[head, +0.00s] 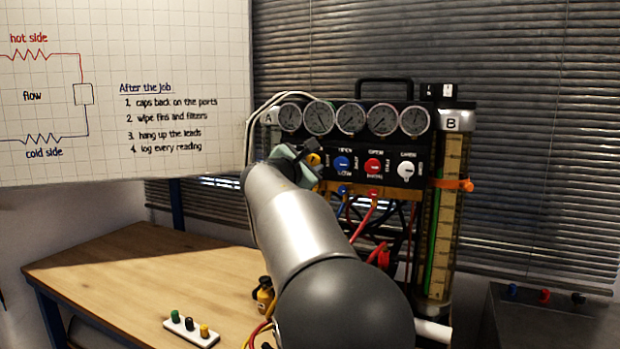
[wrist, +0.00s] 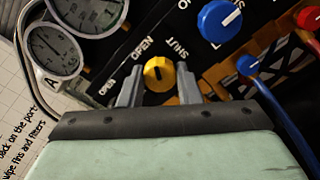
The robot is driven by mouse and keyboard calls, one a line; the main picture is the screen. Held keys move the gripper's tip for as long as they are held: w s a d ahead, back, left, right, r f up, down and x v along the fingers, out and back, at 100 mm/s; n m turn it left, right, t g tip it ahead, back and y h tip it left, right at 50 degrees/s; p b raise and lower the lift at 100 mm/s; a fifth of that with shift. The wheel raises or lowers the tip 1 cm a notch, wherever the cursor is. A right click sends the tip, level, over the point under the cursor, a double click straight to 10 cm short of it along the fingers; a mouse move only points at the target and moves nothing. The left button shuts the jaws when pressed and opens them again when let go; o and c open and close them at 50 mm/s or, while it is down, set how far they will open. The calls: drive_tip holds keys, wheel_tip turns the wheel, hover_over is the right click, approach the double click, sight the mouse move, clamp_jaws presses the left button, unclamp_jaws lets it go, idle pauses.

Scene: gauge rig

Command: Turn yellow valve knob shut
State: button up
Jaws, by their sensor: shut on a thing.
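The yellow valve knob (wrist: 158,75) sits on the black valve panel, between my gripper's two grey fingers in the wrist view. My gripper (wrist: 159,88) is shut on it. In the head view the yellow knob (head: 313,160) shows just past the end of my arm, which hides most of my gripper and that part of the panel.
A blue knob (head: 342,162), red knob (head: 373,165) and white knob (head: 405,169) stand in a row to the right. Several gauges (head: 350,118) are above. Hoses (head: 365,220) hang below. A bench (head: 130,270) holds a small strip of coloured knobs (head: 190,329).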

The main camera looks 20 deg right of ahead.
drive_tip(key=m+b, duration=0.9)
drive_tip(key=m, duration=0.2)
drive_tip(key=shift+m, duration=0.4)
idle(0.3)
drive_tip(key=o, duration=1)
drive_tip(key=shift+c, duration=0.2)
drive_tip(key=shift+a, duration=0.1)
drive_tip(key=b+v, duration=0.3)
drive_tip(key=v, duration=1.4)
drive_tip(key=shift+s, duration=0.2)
